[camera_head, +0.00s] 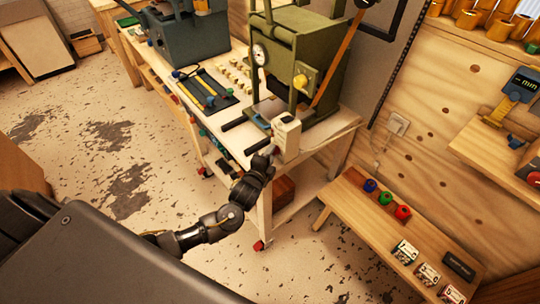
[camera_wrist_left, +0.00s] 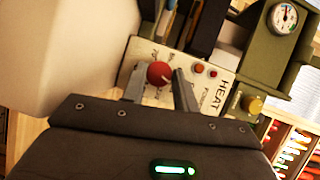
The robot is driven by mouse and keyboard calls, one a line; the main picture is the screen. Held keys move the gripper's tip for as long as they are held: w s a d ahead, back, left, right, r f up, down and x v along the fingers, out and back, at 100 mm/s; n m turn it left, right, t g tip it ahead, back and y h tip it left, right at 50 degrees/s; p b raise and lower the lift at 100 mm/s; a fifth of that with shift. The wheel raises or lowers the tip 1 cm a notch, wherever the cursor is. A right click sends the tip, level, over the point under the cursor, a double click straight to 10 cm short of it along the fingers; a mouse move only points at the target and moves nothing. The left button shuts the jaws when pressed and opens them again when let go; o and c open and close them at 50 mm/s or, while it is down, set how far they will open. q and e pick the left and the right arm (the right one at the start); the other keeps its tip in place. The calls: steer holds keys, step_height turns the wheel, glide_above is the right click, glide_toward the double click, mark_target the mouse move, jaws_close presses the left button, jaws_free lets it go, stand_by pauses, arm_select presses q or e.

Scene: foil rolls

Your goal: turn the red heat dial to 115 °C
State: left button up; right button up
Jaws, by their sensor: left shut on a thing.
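The red heat dial (camera_wrist_left: 159,74) sits on a pale control box (camera_wrist_left: 149,52) marked HEAT in the left wrist view. The box also shows in the head view (camera_head: 288,136), at the front corner of the workbench by the green press. My left gripper (camera_head: 268,154) is at the front of this box. In the left wrist view its two fingers (camera_wrist_left: 159,82) stand on either side of the red dial, shut on it. A pale line shows on the dial's face, but the temperature marks are too small to read. My right gripper is not in view.
The green press (camera_head: 305,55) stands on the workbench behind the box, with a gauge (camera_wrist_left: 283,17) and a brass knob (camera_wrist_left: 252,104). A low bench (camera_head: 365,215) with coloured pieces and small boxes is at right. Speckled floor is clear at left.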

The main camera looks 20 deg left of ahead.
arm_select(q)
steer(key=shift+m, duration=0.4)
stand_by(0.3)
steer(key=o, duration=1)
steer(key=shift+d+f, duration=0.1)
steer(key=shift+c, duration=0.2)
steer(key=shift+s, duration=0.55)
steer(key=s+r+b, duration=0.1)
steer(key=s, duration=0.8)
steer(key=shift+s+d, duration=0.2)
steer(key=shift+s, duration=0.1)
